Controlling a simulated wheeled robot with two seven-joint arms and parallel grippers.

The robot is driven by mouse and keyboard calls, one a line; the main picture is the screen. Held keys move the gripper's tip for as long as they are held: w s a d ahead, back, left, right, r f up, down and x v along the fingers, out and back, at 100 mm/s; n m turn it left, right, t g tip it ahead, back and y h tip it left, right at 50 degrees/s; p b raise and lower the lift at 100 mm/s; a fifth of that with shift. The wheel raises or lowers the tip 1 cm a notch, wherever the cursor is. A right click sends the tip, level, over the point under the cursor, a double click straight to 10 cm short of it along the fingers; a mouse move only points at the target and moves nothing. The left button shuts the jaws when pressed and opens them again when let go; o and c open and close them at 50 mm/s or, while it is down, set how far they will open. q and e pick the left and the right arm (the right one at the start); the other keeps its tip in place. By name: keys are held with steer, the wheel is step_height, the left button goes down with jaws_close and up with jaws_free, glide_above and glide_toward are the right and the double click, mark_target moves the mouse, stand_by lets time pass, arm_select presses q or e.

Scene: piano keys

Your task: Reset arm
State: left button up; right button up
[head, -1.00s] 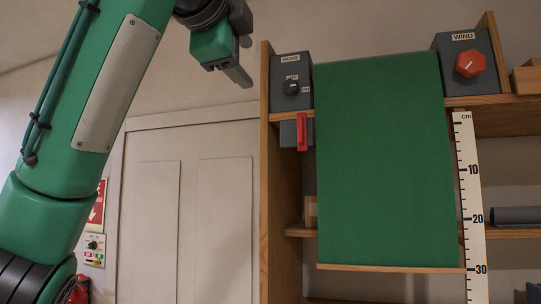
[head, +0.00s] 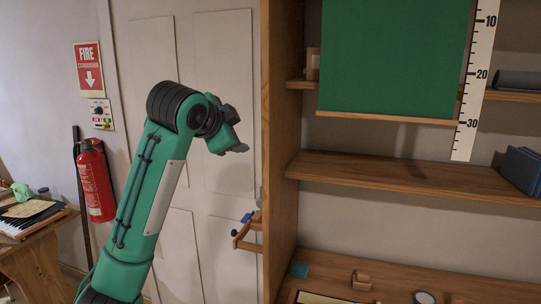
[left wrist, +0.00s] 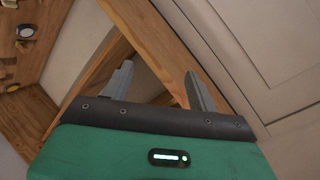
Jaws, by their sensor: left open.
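My left arm rises in green from the lower left of the head view. Its gripper (head: 239,148) is raised in front of the pale door, left of the wooden shelf's side panel. In the left wrist view the left gripper (left wrist: 160,82) shows two grey fingers spread apart with nothing between them. The side panel (left wrist: 150,35) lies beyond the fingers there. My right gripper is in neither view. Piano keys (head: 22,226) show at the far left on a wooden table.
The wooden shelf (head: 400,172) with a green blind (head: 395,60) and a ruler (head: 475,90) fills the right. A blue box (head: 522,170) stands on it. A red fire extinguisher (head: 95,180) hangs left of the door (head: 150,60). The lower worktop (head: 400,275) holds small items.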

arm_select(q)
steer(key=s+a+f+n+g+y, duration=0.15)
steer(key=s+f, duration=0.25)
steer(key=f, duration=0.9)
steer(key=s+a+f+n+g, duration=0.1)
steer(key=s+a+f+n, duration=0.25)
steer(key=f, duration=0.95)
steer(key=s+a+f+n+g, duration=0.15)
steer(key=s+f, duration=0.25)
steer(key=f, duration=0.9)
steer(key=s+a+f+n+g+y, duration=0.1)
steer(key=s+a+f+n+g, duration=0.15)
steer(key=s+f, duration=0.55)
steer(key=s+a+f+n+g+y, duration=0.1)
steer(key=s+a+f+n, duration=0.15)
steer(key=s, duration=1.05)
steer(key=s+a+f+n+g+y, duration=0.1)
steer(key=s+a+f, duration=0.2)
steer(key=s+f, duration=0.55)
step_height(320, 180, down, 30)
steer(key=s+g, duration=0.2)
steer(key=s+a+f, duration=0.1)
steer(key=s+f, duration=0.8)
steer(key=f, duration=0.1)
steer(key=s+a+f+b, duration=0.1)
steer(key=s+a+f, duration=0.1)
steer(key=s+f, duration=0.8)
steer(key=shift+a+g, duration=0.3)
steer(key=shift+g, duration=0.05)
